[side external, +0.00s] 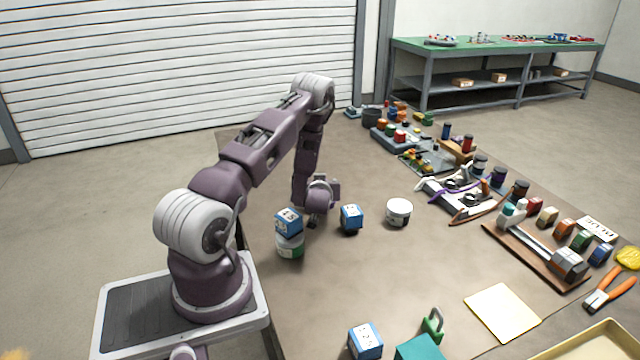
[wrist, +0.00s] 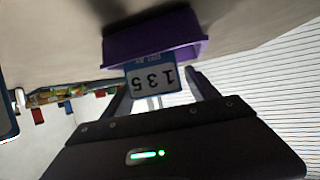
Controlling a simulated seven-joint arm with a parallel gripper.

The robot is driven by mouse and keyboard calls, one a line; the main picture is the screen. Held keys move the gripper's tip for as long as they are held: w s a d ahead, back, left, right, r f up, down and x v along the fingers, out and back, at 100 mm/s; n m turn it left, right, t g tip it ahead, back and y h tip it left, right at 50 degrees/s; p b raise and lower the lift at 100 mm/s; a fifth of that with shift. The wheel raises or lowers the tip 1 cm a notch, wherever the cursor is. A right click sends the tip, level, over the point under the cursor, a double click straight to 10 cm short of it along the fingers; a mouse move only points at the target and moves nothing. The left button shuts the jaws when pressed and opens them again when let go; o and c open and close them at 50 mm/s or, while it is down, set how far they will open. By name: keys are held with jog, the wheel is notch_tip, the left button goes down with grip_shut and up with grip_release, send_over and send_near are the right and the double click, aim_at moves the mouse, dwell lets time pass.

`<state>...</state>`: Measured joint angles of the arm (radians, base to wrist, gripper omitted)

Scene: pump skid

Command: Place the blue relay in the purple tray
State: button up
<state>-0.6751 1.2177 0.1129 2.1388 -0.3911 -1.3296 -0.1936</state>
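A blue relay (wrist: 152,76) with a white "135" label shows upside down in the wrist view. It sits between the two fingers of my gripper (wrist: 160,92), which flank it closely and appear shut on it. The purple tray (wrist: 150,40) is right behind the relay, and the relay overlaps its rim in the picture. I cannot tell whether the relay is over the tray or in front of it. In the side view my gripper (side external: 314,221) is low over the table; its fingertips, the held relay and the tray are not clearly visible there.
One similar blue box (side external: 288,221) sits on a white-and-green can (side external: 289,246) beside my gripper. Others stand to the right (side external: 350,218) and at the front (side external: 365,341). A white can (side external: 399,212) stands farther right. Tools and parts crowd the right side; the table's middle is clear.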

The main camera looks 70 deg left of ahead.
jog(key=shift+r, duration=0.15)
jog(key=shift+r, duration=0.55)
jog(key=v, duration=0.7)
jog(key=w+d+r+m+t+h, duration=0.2)
jog(key=w+d+r+h, duration=0.3)
jog(key=w+d+r, duration=0.5)
jog(key=s+d+r+m+t+h, duration=0.1)
jog(key=s+d+r+m+h, duration=0.1)
jog(key=d+r, duration=0.45)
jog(key=s+d+r+m+h, duration=0.2)
jog(key=d+r+h, duration=0.1)
jog(key=d, duration=0.7)
jog(key=s+d+r+m+g+h, duration=0.1)
jog(key=s+d+m, duration=0.1)
jog(key=s, duration=0.5)
jog(key=s+d+r+m+g, duration=0.1)
jog(key=s+d+r+m, duration=0.1)
jog(key=s+d, duration=0.3)
jog(key=s+d+r+m+h, duration=0.1)
jog(key=s+d+r+m, duration=0.1)
jog(key=s, duration=0.9)
jog(key=shift+d+r+m+g+h, duration=0.15)
jog(key=shift+d+m+g+h, duration=0.2)
jog(key=shift+d+m, duration=0.55)
